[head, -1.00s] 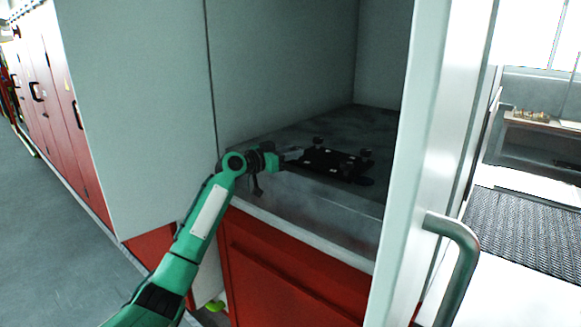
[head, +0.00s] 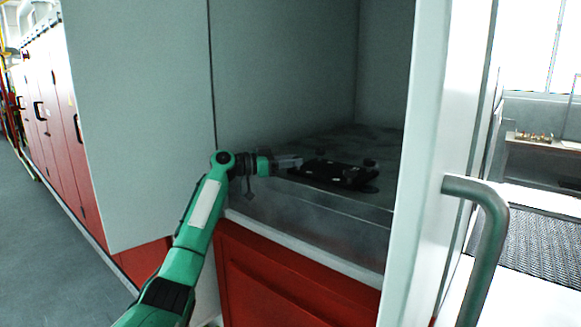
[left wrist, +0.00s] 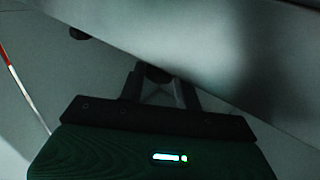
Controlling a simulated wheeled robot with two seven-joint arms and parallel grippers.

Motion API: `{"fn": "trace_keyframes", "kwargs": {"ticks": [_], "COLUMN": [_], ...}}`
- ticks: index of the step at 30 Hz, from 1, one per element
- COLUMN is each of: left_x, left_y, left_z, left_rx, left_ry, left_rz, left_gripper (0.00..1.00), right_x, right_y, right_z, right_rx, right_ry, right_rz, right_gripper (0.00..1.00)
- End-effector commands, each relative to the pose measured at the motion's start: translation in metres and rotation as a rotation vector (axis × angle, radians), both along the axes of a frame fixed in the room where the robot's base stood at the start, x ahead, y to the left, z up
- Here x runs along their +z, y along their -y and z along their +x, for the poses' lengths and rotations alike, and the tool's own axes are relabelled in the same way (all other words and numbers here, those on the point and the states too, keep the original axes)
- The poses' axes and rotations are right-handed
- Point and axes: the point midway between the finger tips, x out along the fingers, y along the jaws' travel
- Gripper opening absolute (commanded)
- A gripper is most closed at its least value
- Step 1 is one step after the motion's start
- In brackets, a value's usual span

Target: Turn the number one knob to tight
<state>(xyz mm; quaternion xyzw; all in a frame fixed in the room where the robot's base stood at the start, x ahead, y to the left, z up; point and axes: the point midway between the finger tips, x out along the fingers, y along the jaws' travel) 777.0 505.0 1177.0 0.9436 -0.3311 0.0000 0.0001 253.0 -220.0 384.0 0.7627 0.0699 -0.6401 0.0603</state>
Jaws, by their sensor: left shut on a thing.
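A low black fixture (head: 340,175) with small dark knobs lies on the grey floor of the open cabinet. One knob (head: 370,163) stands at its right side, another (head: 320,152) at its far edge. My left gripper (head: 297,163) reaches in from the left and meets the fixture's left end. In the left wrist view, its fingers (left wrist: 160,92) are around a dark round knob (left wrist: 157,73), partly hidden by the gripper. A second dark round piece (left wrist: 78,33) shows at upper left. No number marks are readable. My right gripper is out of view.
The cabinet's light front frame (head: 415,170) and a metal handle (head: 487,225) stand at right. A pale open panel (head: 140,120) is at left, above red fronts (head: 290,275). The cabinet floor behind the fixture is clear.

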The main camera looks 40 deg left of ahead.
Motion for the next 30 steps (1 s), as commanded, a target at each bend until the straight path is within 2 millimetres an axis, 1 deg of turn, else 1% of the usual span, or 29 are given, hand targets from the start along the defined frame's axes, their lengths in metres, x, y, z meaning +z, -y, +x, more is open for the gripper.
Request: {"fn": "trace_keyframes", "kwargs": {"ticks": [6,12,21,30], "left_x": [0.0,0.001,0.001,0.001], "left_y": [-0.002,-0.003,-0.004,-0.005], "left_z": [0.002,0.003,0.006,0.007], "left_rx": [-0.082,-0.169,-0.285,-0.361], "left_ry": [0.0,0.0,-0.001,0.0], "left_rz": [-0.004,-0.003,-0.003,-0.002], "left_gripper": [0.11,0.11,0.11,0.11], "right_x": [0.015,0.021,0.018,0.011], "right_y": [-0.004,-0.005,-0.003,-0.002], "right_z": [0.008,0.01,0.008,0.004], "right_rx": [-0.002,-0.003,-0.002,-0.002], "right_ry": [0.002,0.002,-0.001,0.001], "right_rz": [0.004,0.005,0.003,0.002], "right_gripper": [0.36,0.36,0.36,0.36]}}
